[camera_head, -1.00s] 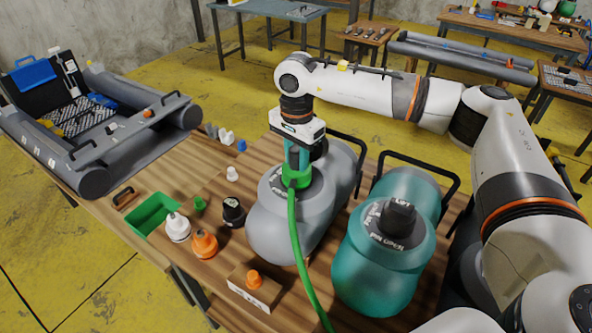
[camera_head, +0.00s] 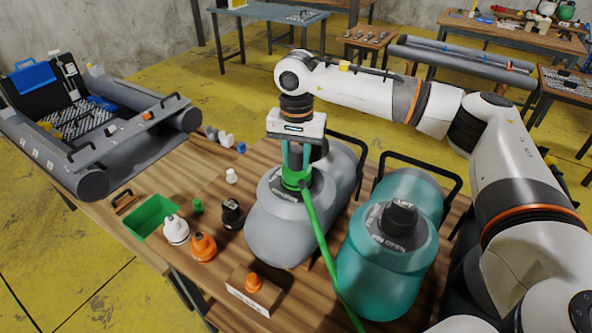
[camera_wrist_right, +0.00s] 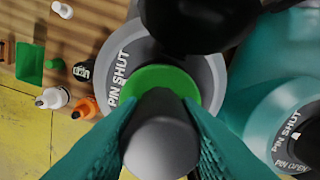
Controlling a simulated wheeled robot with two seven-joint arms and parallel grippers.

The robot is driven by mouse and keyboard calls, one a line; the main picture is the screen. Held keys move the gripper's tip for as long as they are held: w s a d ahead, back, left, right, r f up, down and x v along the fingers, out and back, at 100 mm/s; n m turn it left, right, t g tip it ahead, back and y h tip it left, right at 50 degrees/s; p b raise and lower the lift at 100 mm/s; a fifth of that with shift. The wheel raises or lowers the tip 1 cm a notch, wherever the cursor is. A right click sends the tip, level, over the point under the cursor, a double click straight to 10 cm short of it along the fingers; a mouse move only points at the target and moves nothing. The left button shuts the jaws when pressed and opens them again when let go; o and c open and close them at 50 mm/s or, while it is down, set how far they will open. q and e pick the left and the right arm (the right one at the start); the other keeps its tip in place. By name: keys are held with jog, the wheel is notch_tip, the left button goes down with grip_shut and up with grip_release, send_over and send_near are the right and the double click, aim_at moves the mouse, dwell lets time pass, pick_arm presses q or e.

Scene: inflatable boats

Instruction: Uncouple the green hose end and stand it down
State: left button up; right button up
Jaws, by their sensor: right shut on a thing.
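My right gripper (camera_head: 297,152) points down over the grey inflated body (camera_head: 285,235), its teal fingers shut on the green hose end (camera_head: 295,180). The hose end sits upright at the grey body's valve; whether it is still locked there I cannot tell. The green hose (camera_head: 325,250) runs from it down to the right. In the right wrist view, the fingers clasp a dark grey cylinder (camera_wrist_right: 160,140) above a green collar (camera_wrist_right: 185,82). "PIN SHUT" shows on the ring around it. My left gripper is out of view.
A teal inflated body (camera_head: 375,280) with a black cap (camera_head: 399,216) stands close on the right. To the left are a green tray (camera_head: 150,218), white (camera_head: 176,230) and orange (camera_head: 203,246) fittings, a black fitting (camera_head: 231,213) and a block with an orange plug (camera_head: 253,283).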

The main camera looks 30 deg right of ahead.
jog(key=n, duration=0.2)
jog(key=shift+n, duration=0.4)
jog(key=shift+r, duration=0.8)
dwell(0.5)
jog(key=shift+r+p, duration=1.45)
jog(key=shift+r, duration=0.7)
